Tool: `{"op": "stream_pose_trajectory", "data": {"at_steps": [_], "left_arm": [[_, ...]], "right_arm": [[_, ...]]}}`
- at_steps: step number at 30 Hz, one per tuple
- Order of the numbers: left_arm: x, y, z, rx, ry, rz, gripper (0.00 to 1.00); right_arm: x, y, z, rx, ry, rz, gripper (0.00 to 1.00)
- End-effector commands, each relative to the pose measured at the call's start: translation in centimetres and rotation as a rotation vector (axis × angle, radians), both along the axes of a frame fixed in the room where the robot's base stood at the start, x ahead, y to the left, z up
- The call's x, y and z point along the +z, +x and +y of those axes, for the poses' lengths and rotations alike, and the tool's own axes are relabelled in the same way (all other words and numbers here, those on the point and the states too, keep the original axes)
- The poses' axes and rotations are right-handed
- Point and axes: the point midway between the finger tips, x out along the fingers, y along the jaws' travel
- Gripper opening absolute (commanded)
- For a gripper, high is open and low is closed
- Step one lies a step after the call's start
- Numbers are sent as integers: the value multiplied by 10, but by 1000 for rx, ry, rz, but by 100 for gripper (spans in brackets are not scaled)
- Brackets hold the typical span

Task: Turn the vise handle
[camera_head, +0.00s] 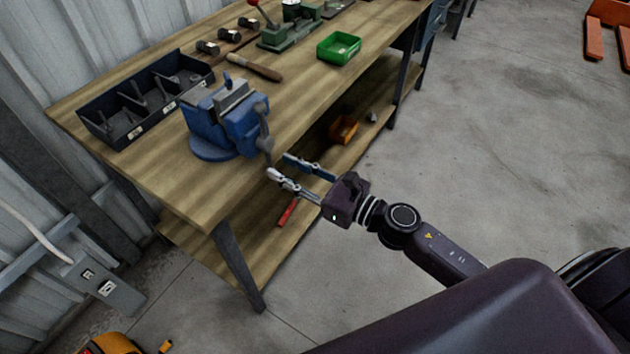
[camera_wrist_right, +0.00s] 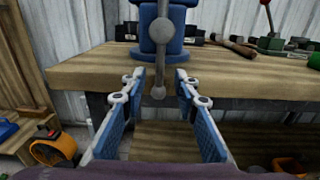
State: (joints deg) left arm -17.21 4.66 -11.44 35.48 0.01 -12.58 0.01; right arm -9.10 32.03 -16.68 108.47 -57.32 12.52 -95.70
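A blue vise (camera_head: 222,122) is mounted near the front corner of the wooden workbench (camera_head: 190,185). Its grey handle (camera_head: 265,131) hangs close to vertical on the side facing me. My right gripper (camera_head: 278,166) is open, just in front of the bench edge near the handle's lower end. In the right wrist view, the handle (camera_wrist_right: 161,60) hangs down with its ball end (camera_wrist_right: 158,92) in line with the gap between the open fingers (camera_wrist_right: 157,75). Neither finger visibly touches it. My left gripper is not in view.
A dark divided bin (camera_head: 140,105) stands left of the vise. A green tray (camera_head: 339,48), a green press (camera_head: 288,28) and a wooden-handled tool (camera_head: 254,66) lie farther back. An orange bin (camera_head: 343,129) sits on the lower shelf.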

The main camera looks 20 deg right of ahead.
Motion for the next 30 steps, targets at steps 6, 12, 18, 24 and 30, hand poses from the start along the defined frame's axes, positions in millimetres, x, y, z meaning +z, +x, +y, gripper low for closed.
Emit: {"op": "stream_pose_trajectory", "data": {"at_steps": [6,12,18,24,30], "left_arm": [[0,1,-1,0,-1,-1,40],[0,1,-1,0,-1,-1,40],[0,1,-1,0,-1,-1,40],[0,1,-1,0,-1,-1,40],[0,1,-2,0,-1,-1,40]], "right_arm": [[-1,-31,-22,-1,1,3,28],[-1,-55,-39,0,1,2,28],[0,-69,-50,0,1,0,28],[1,-73,-53,1,1,-1,28],[1,-73,-53,1,0,-2,28]]}}
